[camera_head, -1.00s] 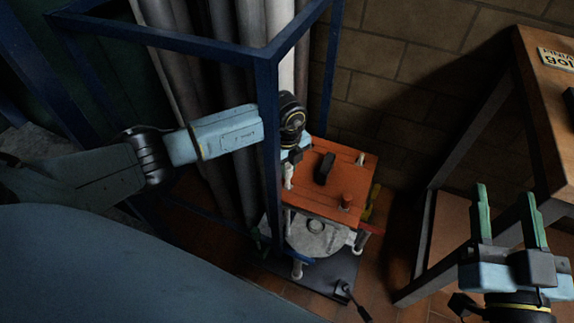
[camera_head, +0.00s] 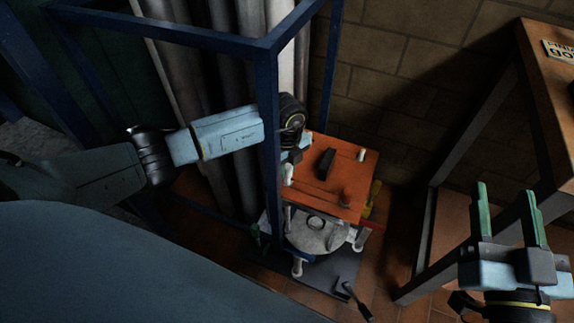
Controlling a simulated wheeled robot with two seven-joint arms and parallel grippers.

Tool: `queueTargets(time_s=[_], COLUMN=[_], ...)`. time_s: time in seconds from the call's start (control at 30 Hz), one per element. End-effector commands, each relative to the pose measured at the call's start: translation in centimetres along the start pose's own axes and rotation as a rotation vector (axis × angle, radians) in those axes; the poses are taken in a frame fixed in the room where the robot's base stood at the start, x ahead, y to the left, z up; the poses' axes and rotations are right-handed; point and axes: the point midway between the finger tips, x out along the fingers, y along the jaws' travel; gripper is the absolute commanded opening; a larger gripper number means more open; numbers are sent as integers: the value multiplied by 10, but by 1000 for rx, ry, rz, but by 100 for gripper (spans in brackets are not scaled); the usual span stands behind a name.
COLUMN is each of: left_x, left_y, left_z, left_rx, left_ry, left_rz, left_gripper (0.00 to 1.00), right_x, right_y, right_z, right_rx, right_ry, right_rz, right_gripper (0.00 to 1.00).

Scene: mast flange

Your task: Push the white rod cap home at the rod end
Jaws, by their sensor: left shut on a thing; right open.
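An orange plate (camera_head: 340,192) sits above a round grey disc (camera_head: 325,236) in a stack, with small white caps at its corners. One white cap (camera_head: 288,172) stands at the plate's left corner, directly under my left gripper (camera_head: 292,157). Another white cap (camera_head: 361,155) is at the far right corner. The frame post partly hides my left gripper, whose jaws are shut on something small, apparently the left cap. I cannot tell whether that cap is fully seated. My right gripper (camera_head: 508,213) is open and empty at the right, fingers pointing up in the picture.
A blue frame post (camera_head: 268,140) stands in front of my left wrist. Grey pipes (camera_head: 215,90) stand behind it. A wooden table (camera_head: 535,80) with a sign is at the right. A dark base plate (camera_head: 330,275) lies under the stack.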

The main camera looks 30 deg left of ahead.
Motion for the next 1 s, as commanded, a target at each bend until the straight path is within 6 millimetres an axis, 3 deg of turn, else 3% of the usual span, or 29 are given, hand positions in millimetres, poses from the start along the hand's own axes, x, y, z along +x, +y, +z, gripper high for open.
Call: queueTargets(time_s=[0.83,0.87,1.0], left_x=[22,21,21], left_y=[0,0,0], left_z=[0,0,0], left_rx=[0,0,0], left_ry=[0,0,0], left_rz=[0,0,0], left_gripper=[1,27,45], right_x=[-3,-2,-2], right_y=[0,0,0], right_z=[13,13,12], right_rx=[0,0,0], right_ry=[0,0,0], right_rz=[0,0,0], right_gripper=[51,51,51])
